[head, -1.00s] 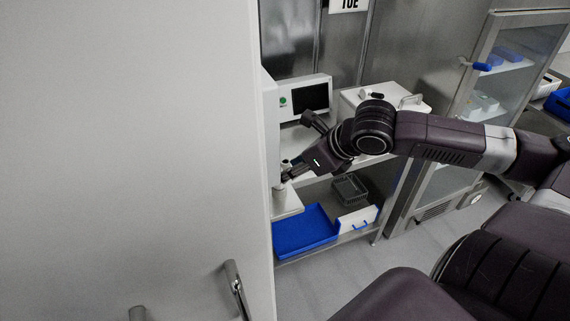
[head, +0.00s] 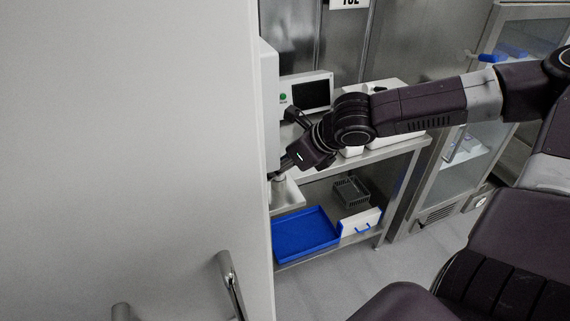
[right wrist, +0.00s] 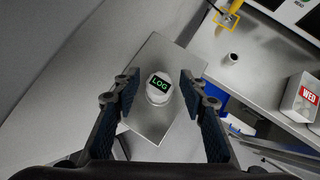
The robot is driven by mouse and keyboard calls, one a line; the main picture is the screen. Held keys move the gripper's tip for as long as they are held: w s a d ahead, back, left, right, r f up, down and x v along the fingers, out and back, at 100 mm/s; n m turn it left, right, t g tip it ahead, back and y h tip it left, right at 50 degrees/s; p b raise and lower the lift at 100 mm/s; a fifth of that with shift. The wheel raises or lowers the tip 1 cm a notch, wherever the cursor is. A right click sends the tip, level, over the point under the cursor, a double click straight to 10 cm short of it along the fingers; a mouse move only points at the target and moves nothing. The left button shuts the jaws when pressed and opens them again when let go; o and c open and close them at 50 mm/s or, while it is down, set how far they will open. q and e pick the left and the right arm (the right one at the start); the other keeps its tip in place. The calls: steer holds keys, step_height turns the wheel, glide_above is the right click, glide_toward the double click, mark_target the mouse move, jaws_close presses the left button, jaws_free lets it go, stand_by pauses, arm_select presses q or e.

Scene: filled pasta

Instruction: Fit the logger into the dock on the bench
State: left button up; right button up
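The logger, a small white round unit with a green "LOG" display (right wrist: 160,86), shows in the right wrist view above or on a grey rectangular plate (right wrist: 152,55). My right gripper (right wrist: 158,92) is open around it, with a visible gap on each side. In the head view my right gripper (head: 279,172) points down and left beside the white wall panel, which partly hides it. A pale cylinder (head: 278,187) shows just below it; I cannot tell whether it is the logger. I cannot make out the dock with certainty. My left gripper is not in view.
The steel bench (head: 372,154) carries a white machine with a dark screen (head: 310,95). Below it are a blue tray (head: 304,236) and a grey basket (head: 351,191).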

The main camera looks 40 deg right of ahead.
steer(key=shift+p, duration=0.3)
stand_by(0.4)
jaws_close()
stand_by(0.3)
